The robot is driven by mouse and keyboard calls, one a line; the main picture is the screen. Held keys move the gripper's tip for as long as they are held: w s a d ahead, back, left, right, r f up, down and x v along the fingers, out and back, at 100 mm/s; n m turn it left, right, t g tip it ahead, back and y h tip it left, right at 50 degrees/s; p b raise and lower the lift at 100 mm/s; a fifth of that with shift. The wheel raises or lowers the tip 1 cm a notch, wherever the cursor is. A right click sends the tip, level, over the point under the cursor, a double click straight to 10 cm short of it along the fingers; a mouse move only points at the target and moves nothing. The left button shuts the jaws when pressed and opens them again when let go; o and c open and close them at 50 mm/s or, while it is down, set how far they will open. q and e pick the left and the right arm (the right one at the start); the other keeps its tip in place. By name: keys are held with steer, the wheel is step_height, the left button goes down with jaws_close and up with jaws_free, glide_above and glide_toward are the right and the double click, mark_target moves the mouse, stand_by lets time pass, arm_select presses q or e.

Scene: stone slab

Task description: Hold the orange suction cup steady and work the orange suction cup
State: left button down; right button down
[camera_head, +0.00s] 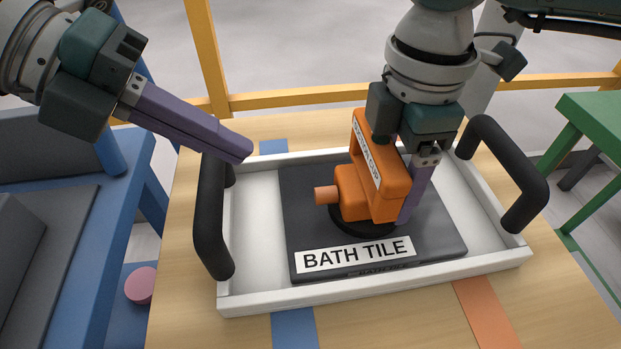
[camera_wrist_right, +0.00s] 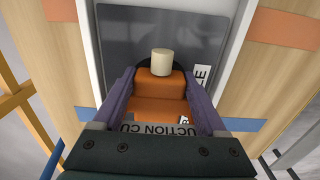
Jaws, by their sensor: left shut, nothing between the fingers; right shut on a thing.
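The orange suction cup (camera_head: 375,180) stands on a dark grey bath tile (camera_head: 300,218), its black round base against the tile. It has a labelled handle on top and a small round knob on its left side. My right gripper (camera_head: 412,205) is shut on the suction cup from above. In the right wrist view the cup (camera_wrist_right: 160,98) sits between the two purple fingers, with a pale knob at its far end. My left gripper (camera_head: 245,152) is shut and empty, above the left rim of the tray, apart from the cup.
The tile lies in a white tray (camera_head: 375,292) with black handles at left (camera_head: 209,220) and right (camera_head: 510,170), on a wooden table (camera_head: 185,260). A blue bench (camera_head: 100,230) is at left, a green table (camera_head: 590,115) at right, and yellow rails (camera_head: 270,101) run behind.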

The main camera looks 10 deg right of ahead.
mark_target(326, 195)
arm_select(q)
steer(key=m, duration=0.6)
steer(key=a+m, duration=0.1)
steer(key=m, duration=0.2)
steer(key=shift+f, duration=0.1)
steer(key=m, duration=0.4)
steer(key=shift+a, duration=0.15)
steer(key=m, duration=0.3)
steer(key=shift+a+f+m, duration=0.1)
steer(key=shift+a+m, duration=0.05)
steer(key=shift+m, duration=0.25)
steer(key=x, duration=1)
steer(key=shift+a+f, duration=0.1)
steer(key=shift+f, duration=0.05)
